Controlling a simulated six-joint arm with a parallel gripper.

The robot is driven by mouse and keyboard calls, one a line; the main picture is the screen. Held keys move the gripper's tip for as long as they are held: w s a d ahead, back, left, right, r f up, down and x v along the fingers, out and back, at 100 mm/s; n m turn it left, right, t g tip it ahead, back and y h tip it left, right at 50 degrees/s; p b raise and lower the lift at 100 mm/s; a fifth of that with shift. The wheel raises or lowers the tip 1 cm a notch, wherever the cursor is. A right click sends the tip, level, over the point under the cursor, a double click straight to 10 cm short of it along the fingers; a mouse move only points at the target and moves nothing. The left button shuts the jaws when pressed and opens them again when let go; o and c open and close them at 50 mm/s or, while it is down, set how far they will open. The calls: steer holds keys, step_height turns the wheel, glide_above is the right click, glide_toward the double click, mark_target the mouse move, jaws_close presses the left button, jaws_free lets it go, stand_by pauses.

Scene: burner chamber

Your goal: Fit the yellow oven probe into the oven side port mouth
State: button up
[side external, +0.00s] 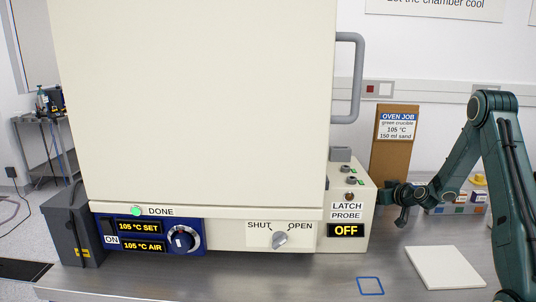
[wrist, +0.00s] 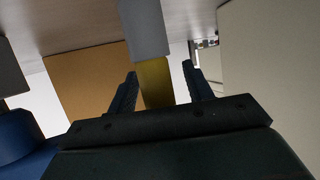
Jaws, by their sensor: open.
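In the wrist view, a yellow bar (wrist: 154,85) with a grey block (wrist: 146,30) at its far end stands between my gripper's two dark fingers (wrist: 160,71). It looks like the oven probe. The fingers are open, with a clear gap on the bar's right side; contact on the left cannot be told. In the side view, my gripper (side external: 388,194) is at the right side of the cream LATCH PROBE box (side external: 362,204). The probe cannot be made out there. The port mouth is not clearly visible in either view.
The large oven (side external: 200,100) has a grey door handle (side external: 357,80). A brown OVEN JOB board (side external: 388,162) stands behind my gripper. A white slab (side external: 445,267) and a blue square outline (side external: 370,286) lie on the front bench. A rack of coloured items (side external: 468,199) is behind my arm.

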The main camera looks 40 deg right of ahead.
stand_by(0.4)
jaws_close()
steer(key=shift+r, duration=0.15)
step_height(320, 180, up, 20)
stand_by(0.9)
stand_by(0.4)
